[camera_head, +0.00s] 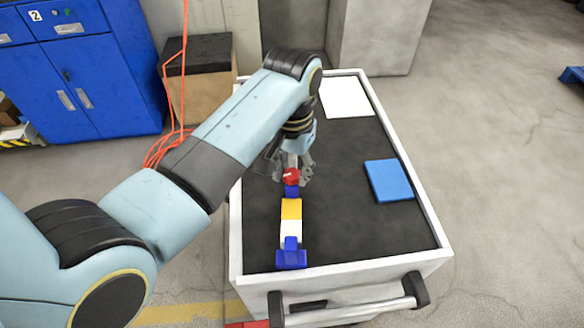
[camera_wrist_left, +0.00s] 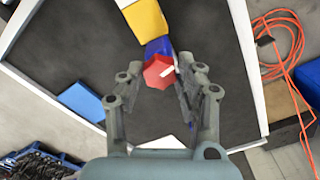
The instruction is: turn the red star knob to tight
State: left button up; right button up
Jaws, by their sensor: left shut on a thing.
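The red star knob (camera_head: 291,176) sits at the far end of a jack on the black cart top. In the left wrist view the knob (camera_wrist_left: 158,72) is red with a white mark, between my fingers. My left gripper (camera_head: 293,172) comes down from above and is shut on the knob; it also shows in the left wrist view (camera_wrist_left: 158,84). The jack has a blue part (camera_head: 292,191) by the knob, a yellow and white curved body (camera_head: 291,210) and a blue end piece (camera_head: 291,254) nearer the cart handle. My right gripper is not in view.
The cart has a raised white rim (camera_head: 236,230). A blue flat block (camera_head: 389,181) lies at right and a white sheet (camera_head: 346,97) at the back. The right front of the top is clear. Orange cable (camera_head: 163,147) hangs by a box (camera_head: 200,90) beyond the left rim.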

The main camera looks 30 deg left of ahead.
aim_at(292, 174)
pick_arm(q)
jog(key=m, duration=0.4)
jog(key=shift+m, duration=2.6)
jog(key=o, duration=1.1)
jog(key=shift+o, duration=0.2)
notch_tip(292, 174, up, 12)
